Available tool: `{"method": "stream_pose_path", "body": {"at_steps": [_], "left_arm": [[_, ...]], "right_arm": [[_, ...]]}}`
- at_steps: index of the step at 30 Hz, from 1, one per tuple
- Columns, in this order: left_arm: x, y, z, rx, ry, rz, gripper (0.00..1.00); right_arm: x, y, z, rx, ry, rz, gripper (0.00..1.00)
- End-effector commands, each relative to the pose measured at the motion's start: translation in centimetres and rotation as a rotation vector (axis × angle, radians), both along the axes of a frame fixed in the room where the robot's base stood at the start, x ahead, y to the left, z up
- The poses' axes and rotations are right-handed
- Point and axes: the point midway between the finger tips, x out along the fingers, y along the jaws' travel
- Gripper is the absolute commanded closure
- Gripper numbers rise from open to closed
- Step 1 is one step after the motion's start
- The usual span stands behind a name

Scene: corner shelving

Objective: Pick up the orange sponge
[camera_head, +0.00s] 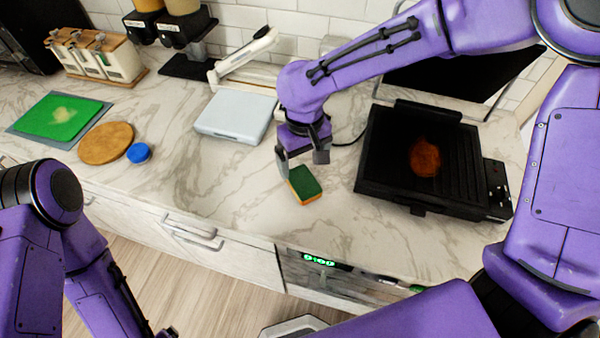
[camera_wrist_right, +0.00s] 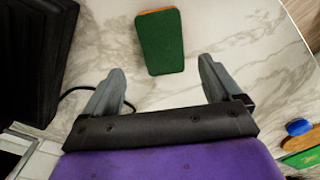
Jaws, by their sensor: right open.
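The orange sponge (camera_head: 305,184) lies flat on the marble counter, left of the black grill. Its upper face is dark green and orange shows along its edge. It also shows in the right wrist view (camera_wrist_right: 160,42), beyond the fingertips. My right gripper (camera_head: 302,162) is open and empty, pointing down at the sponge's far side. In the right wrist view its two grey fingers (camera_wrist_right: 161,72) are spread wider than the sponge, with bare counter between them. My left arm shows at the lower left, but its gripper is out of view.
A black grill (camera_head: 385,165) with a brown patty (camera_head: 425,157) stands right of the sponge. A pale flat box (camera_head: 236,116), blue lid (camera_head: 139,153), round wooden board (camera_head: 106,143) and green board (camera_head: 60,117) lie left. Counter around the sponge is clear.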

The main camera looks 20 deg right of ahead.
Motion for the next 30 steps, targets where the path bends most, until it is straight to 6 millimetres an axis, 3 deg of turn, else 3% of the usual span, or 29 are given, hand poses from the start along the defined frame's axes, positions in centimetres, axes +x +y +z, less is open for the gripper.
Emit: {"method": "stream_pose_path", "body": {"at_steps": [12,20,25,30], "left_arm": [[0.0,0.0,1.4,0.000,0.000,0.000,0.15],[0.0,0.0,1.3,-0.001,0.001,0.000,0.15],[0.0,0.0,1.3,-0.001,0.001,0.000,0.15],[0.0,0.0,1.3,-0.001,0.001,0.000,0.15]], "right_arm": [[0.2,0.2,-6.4,0.000,0.009,-0.002,0.08],[0.2,0.1,-7.0,0.001,0.006,-0.003,0.08],[0.2,0.1,-7.0,0.001,0.006,-0.003,0.64],[0.2,0.1,-7.0,0.001,0.005,-0.003,0.68]]}}
